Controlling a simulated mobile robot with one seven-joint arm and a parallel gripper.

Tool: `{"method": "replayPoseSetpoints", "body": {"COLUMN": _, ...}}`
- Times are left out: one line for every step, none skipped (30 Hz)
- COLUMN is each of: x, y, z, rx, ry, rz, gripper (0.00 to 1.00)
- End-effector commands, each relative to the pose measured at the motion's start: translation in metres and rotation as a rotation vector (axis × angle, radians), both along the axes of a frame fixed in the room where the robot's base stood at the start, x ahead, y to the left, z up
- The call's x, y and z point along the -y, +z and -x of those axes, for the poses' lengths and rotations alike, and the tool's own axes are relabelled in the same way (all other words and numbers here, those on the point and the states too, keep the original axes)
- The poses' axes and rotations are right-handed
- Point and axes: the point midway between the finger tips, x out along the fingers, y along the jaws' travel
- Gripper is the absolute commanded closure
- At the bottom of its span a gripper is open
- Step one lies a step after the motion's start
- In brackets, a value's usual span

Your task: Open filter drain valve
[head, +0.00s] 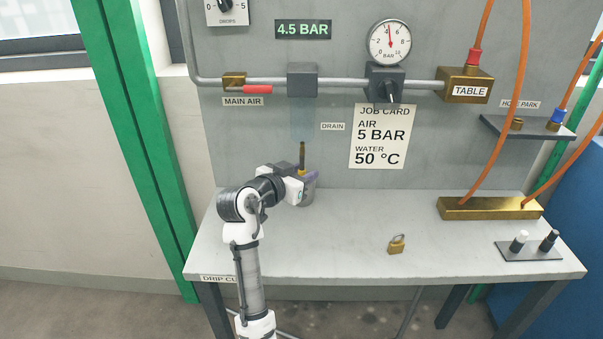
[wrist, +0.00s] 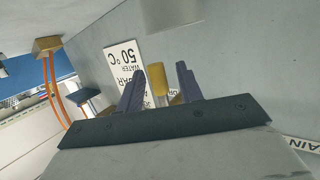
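The drain valve (head: 302,152) is a thin brass piece under the pale, translucent filter bowl (head: 302,122), left of the DRAIN label. In the wrist view, a yellow-brass cylinder (wrist: 158,78), which looks like the valve's lower end, shows between my two purple fingers. My gripper (head: 308,176) is just below the valve in the head view. In the wrist view my gripper (wrist: 160,88) is open, with a gap on both sides of the brass piece. Whether the fingertips reach around it in depth, I cannot tell.
A grey cup (head: 307,196) stands on the bench behind my gripper, partly hidden. A brass padlock (head: 396,244) lies on the bench (head: 330,255). The job card (head: 382,136) hangs right of the valve. The red-handled main air valve (head: 257,90) is on the pipe above left.

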Motion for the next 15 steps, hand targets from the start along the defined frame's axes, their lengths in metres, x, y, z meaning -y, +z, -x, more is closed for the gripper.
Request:
{"method": "replayPoseSetpoints", "body": {"x": -0.001, "y": 0.0, "z": 0.001, "rx": 0.0, "ry": 0.001, "rz": 0.0, "gripper": 0.64}}
{"method": "replayPoseSetpoints", "body": {"x": -0.003, "y": 0.0, "z": 0.003, "rx": 0.001, "ry": 0.001, "rz": 0.0, "gripper": 0.64}}
{"method": "replayPoseSetpoints", "body": {"x": -0.005, "y": 0.001, "z": 0.006, "rx": 0.002, "ry": 0.002, "rz": 0.001, "gripper": 0.64}}
{"method": "replayPoseSetpoints", "body": {"x": -0.007, "y": 0.002, "z": 0.008, "rx": 0.003, "ry": 0.003, "rz": 0.001, "gripper": 0.64}}
{"method": "replayPoseSetpoints", "body": {"x": -0.009, "y": 0.003, "z": 0.012, "rx": 0.002, "ry": 0.003, "rz": 0.001, "gripper": 0.64}}
{"method": "replayPoseSetpoints", "body": {"x": -0.013, "y": 0.004, "z": 0.018, "rx": 0.002, "ry": 0.004, "rz": 0.0, "gripper": 0.64}}
{"method": "replayPoseSetpoints", "body": {"x": -0.016, "y": 0.005, "z": 0.022, "rx": 0.003, "ry": 0.004, "rz": 0.001, "gripper": 0.64}}
{"method": "replayPoseSetpoints", "body": {"x": -0.02, "y": 0.006, "z": 0.028, "rx": 0.002, "ry": 0.004, "rz": 0.0, "gripper": 0.64}}
{"method": "replayPoseSetpoints", "body": {"x": -0.025, "y": 0.009, "z": 0.035, "rx": 0.004, "ry": 0.005, "rz": 0.0, "gripper": 0.64}}
{"method": "replayPoseSetpoints", "body": {"x": -0.029, "y": 0.01, "z": 0.041, "rx": 0.003, "ry": 0.005, "rz": -0.001, "gripper": 0.64}}
{"method": "replayPoseSetpoints", "body": {"x": -0.033, "y": 0.012, "z": 0.047, "rx": 0.004, "ry": 0.005, "rz": -0.001, "gripper": 0.64}}
{"method": "replayPoseSetpoints", "body": {"x": -0.038, "y": 0.014, "z": 0.054, "rx": 0.003, "ry": 0.006, "rz": -0.001, "gripper": 0.64}}
{"method": "replayPoseSetpoints", "body": {"x": -0.041, "y": 0.016, "z": 0.06, "rx": 0.004, "ry": 0.005, "rz": 0.0, "gripper": 0.64}}
{"method": "replayPoseSetpoints", "body": {"x": -0.045, "y": 0.017, "z": 0.066, "rx": 0.003, "ry": 0.005, "rz": -0.001, "gripper": 0.64}}
{"method": "replayPoseSetpoints", "body": {"x": -0.05, "y": 0.019, "z": 0.073, "rx": 0.004, "ry": 0.005, "rz": -0.002, "gripper": 0.64}}
